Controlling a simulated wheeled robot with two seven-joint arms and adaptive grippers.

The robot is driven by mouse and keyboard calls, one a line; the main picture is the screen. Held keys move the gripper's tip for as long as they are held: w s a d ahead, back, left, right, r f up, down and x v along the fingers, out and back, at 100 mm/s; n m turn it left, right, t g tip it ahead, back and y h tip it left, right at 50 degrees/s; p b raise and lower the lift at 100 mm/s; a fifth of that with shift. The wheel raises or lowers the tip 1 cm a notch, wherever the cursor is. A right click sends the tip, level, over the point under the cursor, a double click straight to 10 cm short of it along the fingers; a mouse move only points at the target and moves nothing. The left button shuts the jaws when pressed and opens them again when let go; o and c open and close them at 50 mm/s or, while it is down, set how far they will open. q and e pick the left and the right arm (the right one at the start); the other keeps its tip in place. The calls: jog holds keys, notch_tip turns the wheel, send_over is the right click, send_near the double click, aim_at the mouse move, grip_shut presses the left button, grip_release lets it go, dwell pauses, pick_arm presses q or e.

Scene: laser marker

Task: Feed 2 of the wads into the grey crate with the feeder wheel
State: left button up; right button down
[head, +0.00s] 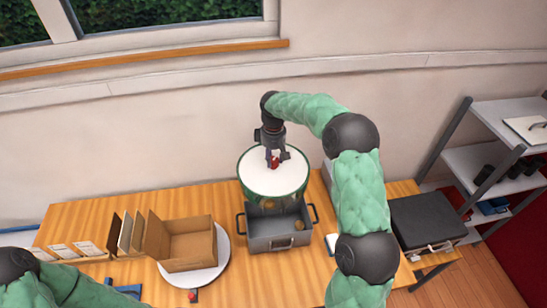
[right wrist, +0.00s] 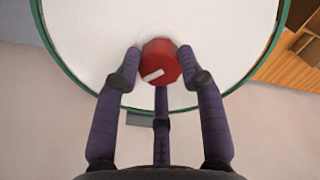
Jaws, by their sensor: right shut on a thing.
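The feeder wheel is a round drum with a white top and a green rim (head: 259,184), standing behind and partly over the grey crate (head: 266,243). It also fills much of the right wrist view (right wrist: 90,60). A red knob with a white mark (right wrist: 161,63) sits on the white top, between my fingers. My right gripper (head: 275,160) reaches down from above and is shut on this knob. The grey crate has a handle at each side, and a small brownish wad (head: 299,225) shows inside it. Another brownish shape shows dimly through the drum's front. My left gripper is out of the picture.
An open cardboard box (head: 190,245) stands on a white round plate (head: 222,272) left of the crate, with upright cards beside it. A small red object (head: 192,295) lies at the front. A dark case (head: 428,222) sits at right, near grey shelves (head: 490,150).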

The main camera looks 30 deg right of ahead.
jog(key=shift+n, duration=0.7)
jog(key=c, duration=0.7)
grip_release()
jog(key=shift+c, duration=0.2)
notch_tip(320, 180, up, 12)
